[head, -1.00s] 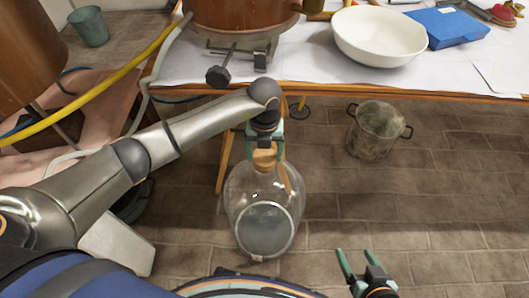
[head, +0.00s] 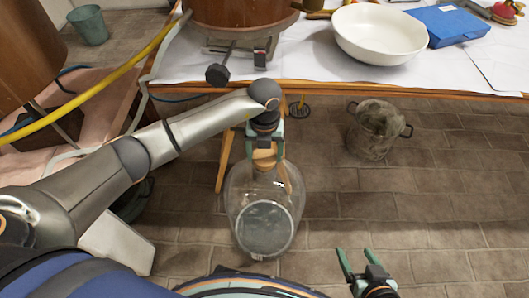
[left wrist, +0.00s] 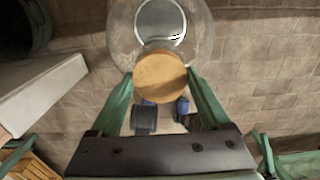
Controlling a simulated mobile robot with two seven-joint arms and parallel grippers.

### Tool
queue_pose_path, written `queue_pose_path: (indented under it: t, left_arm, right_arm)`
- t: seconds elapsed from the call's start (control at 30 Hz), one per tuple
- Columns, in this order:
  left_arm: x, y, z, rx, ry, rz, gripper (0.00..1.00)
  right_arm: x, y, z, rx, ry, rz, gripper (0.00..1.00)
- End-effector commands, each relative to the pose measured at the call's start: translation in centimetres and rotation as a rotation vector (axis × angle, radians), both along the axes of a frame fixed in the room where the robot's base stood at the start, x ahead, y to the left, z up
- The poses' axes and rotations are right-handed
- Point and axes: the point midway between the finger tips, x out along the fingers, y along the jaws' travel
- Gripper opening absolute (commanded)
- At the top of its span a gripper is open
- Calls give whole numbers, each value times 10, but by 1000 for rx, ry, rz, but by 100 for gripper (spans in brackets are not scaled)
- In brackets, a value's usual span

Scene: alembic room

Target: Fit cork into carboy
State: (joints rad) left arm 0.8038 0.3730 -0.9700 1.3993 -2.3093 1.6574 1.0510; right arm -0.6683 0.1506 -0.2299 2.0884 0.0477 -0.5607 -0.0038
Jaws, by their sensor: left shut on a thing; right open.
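The clear glass carboy (head: 265,215) stands on the brick floor in the middle of the head view. The tan cork (head: 264,158) is at the carboy's mouth, directly under my left gripper (head: 266,142). In the left wrist view the cork (left wrist: 160,76) shows its round top between the two green fingers of my left gripper (left wrist: 162,92), which is shut on it. The carboy (left wrist: 200,40) lies behind the cork there. How deep the cork sits in the neck is hidden. My right gripper (head: 358,264) is open and empty, low and right of the carboy.
A wooden table (head: 430,93) with white paper stands beyond the carboy. It bears a white bowl (head: 379,38), a blue box (head: 446,27) and a copper vessel. A metal pot (head: 377,131) stands on the floor at right.

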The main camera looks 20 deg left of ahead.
Motion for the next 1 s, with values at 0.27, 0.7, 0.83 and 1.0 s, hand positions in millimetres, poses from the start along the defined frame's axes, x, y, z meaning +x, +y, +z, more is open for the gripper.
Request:
queue_pose_path:
  t: [0.27,0.7,0.83,1.0]
  left_arm:
    - [0,1,-4,1,0,1,36]
    - [0,0,-4,0,0,1,36]
    - [0,0,-4,0,0,0,36]
    - [0,0,-6,0,0,0,36]
  right_arm:
    - [-1,0,-2,-1,2,0,75]
    - [-1,0,-3,-1,3,0,75]
    - [-1,0,-4,-1,4,0,75]
    - [-1,0,-5,-1,4,0,75]
